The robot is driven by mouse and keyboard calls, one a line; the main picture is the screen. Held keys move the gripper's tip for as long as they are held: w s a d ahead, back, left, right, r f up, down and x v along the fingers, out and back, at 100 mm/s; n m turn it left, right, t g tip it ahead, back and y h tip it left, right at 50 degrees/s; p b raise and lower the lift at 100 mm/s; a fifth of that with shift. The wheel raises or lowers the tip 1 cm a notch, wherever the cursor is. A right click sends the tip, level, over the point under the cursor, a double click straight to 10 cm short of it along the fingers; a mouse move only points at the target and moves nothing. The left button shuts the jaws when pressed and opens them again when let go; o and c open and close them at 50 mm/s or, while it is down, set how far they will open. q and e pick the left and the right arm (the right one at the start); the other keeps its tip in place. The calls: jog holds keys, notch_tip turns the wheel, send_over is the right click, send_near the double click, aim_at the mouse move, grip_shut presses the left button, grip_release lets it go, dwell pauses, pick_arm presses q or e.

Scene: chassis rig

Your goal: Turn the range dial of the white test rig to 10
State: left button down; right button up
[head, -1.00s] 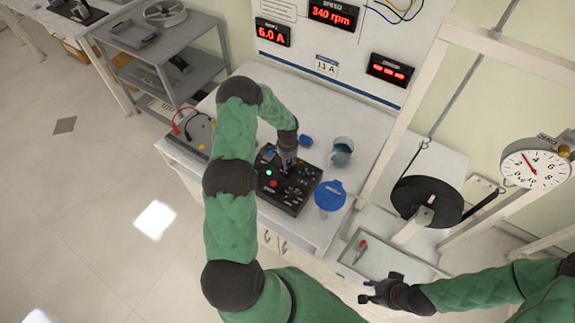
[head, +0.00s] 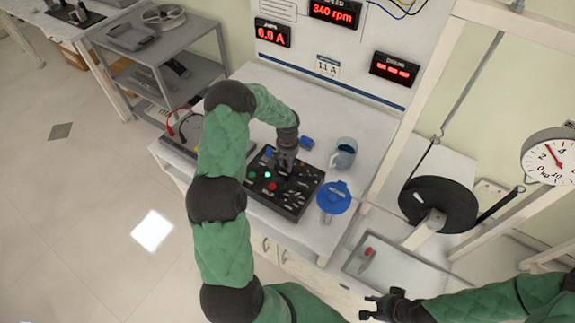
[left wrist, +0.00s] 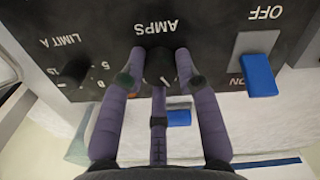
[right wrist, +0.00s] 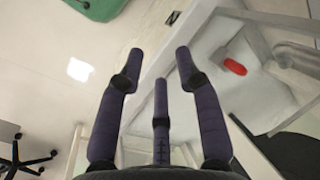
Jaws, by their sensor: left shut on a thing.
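The black control panel (head: 298,195) lies on the white bench with a green light, a red button and several small controls. My left gripper (head: 285,162) reaches down onto it. In the left wrist view, its fingers are closed around a dark knob (left wrist: 159,62) beside the label AMPS. A smaller LIMIT A knob (left wrist: 75,70) with a numbered scale is to its left, and a blue switch (left wrist: 258,75) marked OFF and ON to its right. I cannot make out a dial marked range. My right gripper (head: 378,306) is open and empty, low in the head view.
Red displays read 6.0 A (head: 272,32) and 340 rpm (head: 334,11); a card reads 11 A (head: 327,66). A mug (head: 343,154) and blue-topped container (head: 333,198) stand near the panel. A white frame with a black disc (head: 437,204) and round gauge (head: 551,158) is at right.

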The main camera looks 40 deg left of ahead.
aim_at(287, 164)
dwell(0.3)
pick_arm(q)
jog(key=c, duration=0.9)
grip_release()
notch_tip(287, 164, up, 12)
jog(key=shift+f, duration=0.1)
dwell(0.4)
